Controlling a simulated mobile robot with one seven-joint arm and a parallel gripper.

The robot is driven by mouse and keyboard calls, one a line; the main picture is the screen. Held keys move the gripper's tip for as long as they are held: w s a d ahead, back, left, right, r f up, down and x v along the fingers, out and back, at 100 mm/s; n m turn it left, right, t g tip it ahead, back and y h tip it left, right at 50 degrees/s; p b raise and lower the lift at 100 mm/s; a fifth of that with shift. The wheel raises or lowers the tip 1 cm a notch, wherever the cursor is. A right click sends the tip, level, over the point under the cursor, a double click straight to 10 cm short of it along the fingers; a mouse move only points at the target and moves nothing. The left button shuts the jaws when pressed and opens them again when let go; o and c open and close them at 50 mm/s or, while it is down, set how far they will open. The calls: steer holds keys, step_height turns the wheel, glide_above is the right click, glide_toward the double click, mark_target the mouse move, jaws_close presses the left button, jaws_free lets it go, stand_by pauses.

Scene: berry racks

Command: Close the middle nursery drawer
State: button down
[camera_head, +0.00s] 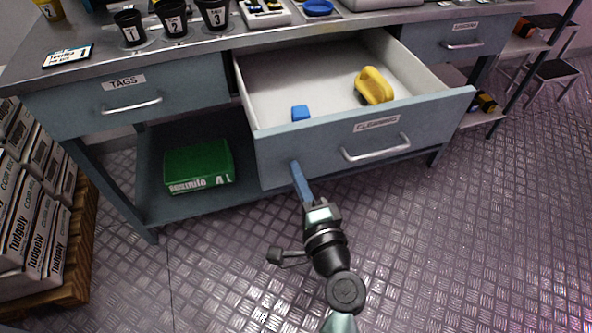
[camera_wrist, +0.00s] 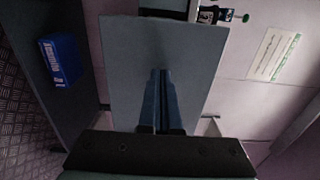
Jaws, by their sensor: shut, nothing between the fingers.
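The middle drawer (camera_head: 283,152), labelled CLEANING, is pulled well out of the workbench. It has a grey-blue front with a silver bar handle (camera_head: 375,148) and a white inside. A yellow tool (camera_head: 374,85) and a small blue block (camera_head: 300,113) lie in it. My gripper (camera_head: 295,166) is shut and empty, with its fingertips at the left part of the drawer front, left of the handle. In the wrist view the shut fingers (camera_wrist: 158,75) point at the flat drawer front (camera_wrist: 122,60); I cannot tell for certain whether they touch it.
The TAGS drawer (camera_head: 120,98) on the left and another drawer (camera_head: 458,44) on the right are shut. A green box (camera_head: 198,167) sits on the lower shelf. Stacked boxes (camera_head: 32,200) stand on a pallet at left. Open metal floor (camera_head: 480,240) lies at the right.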

steer(key=shift+w+a, duration=0.15)
steer(key=shift+w, duration=0.2)
